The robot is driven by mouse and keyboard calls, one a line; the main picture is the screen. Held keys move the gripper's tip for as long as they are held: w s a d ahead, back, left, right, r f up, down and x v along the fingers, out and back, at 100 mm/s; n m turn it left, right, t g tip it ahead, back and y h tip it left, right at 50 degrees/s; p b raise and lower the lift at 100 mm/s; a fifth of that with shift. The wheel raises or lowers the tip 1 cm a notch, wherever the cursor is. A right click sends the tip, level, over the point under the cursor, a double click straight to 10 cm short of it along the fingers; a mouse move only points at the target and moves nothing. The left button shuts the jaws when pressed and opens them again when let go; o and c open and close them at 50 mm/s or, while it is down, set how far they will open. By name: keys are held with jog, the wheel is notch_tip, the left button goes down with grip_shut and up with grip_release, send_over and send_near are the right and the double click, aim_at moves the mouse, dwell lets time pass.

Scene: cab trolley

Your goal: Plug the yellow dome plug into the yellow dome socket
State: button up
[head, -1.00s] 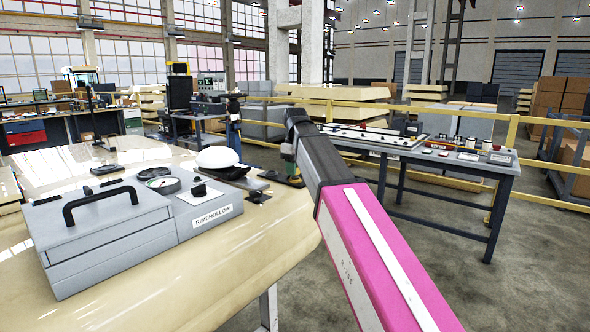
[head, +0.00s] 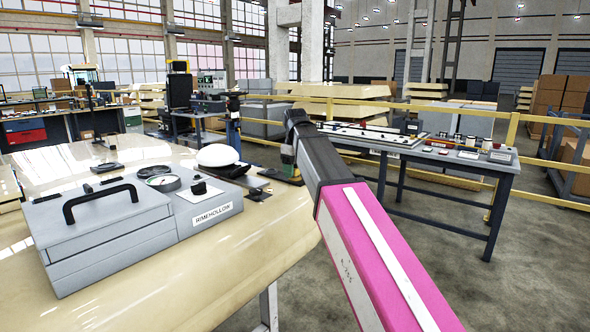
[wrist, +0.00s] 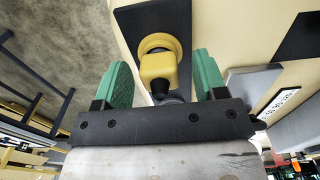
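In the wrist view the yellow dome plug (wrist: 158,68) stands between the two green fingers of my gripper (wrist: 163,60). Gaps show on both sides of it, so the fingers are open around it and not clamped. Its far end meets a round yellow ring, seemingly the yellow dome socket (wrist: 152,40), on a dark plate. The plug looks in line with the ring, but how deep it sits is hidden. A black cable end points back towards my gripper. In the head view my gripper (head: 291,165) is small and partly hidden by my arm at the bench's far right edge.
A grey case (head: 105,240) with a black handle, a gauge and a label sits on the cream surface (head: 240,265). A white dome-shaped object (head: 217,155) lies behind it. A grey table (head: 440,162) with small items stands to the right, before a yellow railing.

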jog(key=shift+r, duration=0.1)
notch_tip(320, 180, up, 7)
jog(key=shift+r, duration=0.2)
dwell(0.5)
jog(key=o, duration=0.7)
jog(key=shift+c, duration=0.2)
